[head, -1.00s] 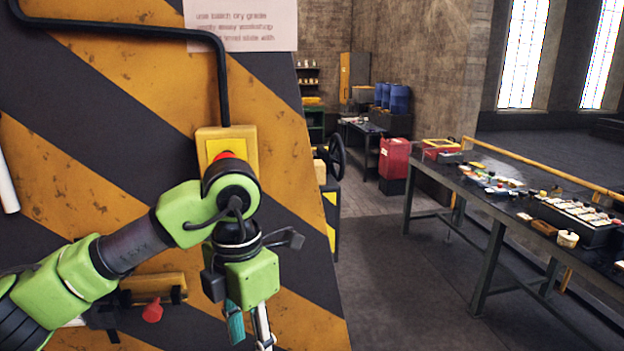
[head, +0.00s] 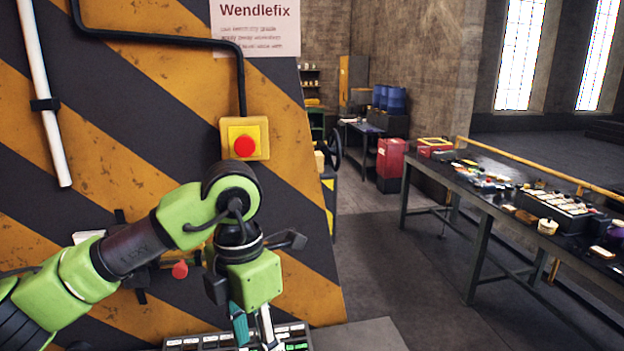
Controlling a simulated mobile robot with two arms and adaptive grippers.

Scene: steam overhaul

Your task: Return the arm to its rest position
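My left arm reaches in from the left, in front of a yellow-and-black striped panel (head: 100,110). My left gripper (head: 253,328) points down at the bottom of the head view. A teal part and a pale metallic part show below its green wrist; the tips are cut off or unclear, so I cannot tell whether it is open or holds anything. A yellow box with a red button (head: 244,146) is on the panel above the arm, clear of it. My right gripper is out of view.
A tray with several compartments (head: 190,343) is below the gripper, partly cut off. A red knob (head: 180,269) is on the panel beside my arm. A long dark table (head: 470,185) with many small parts stands at the right. The floor between (head: 380,270) is open.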

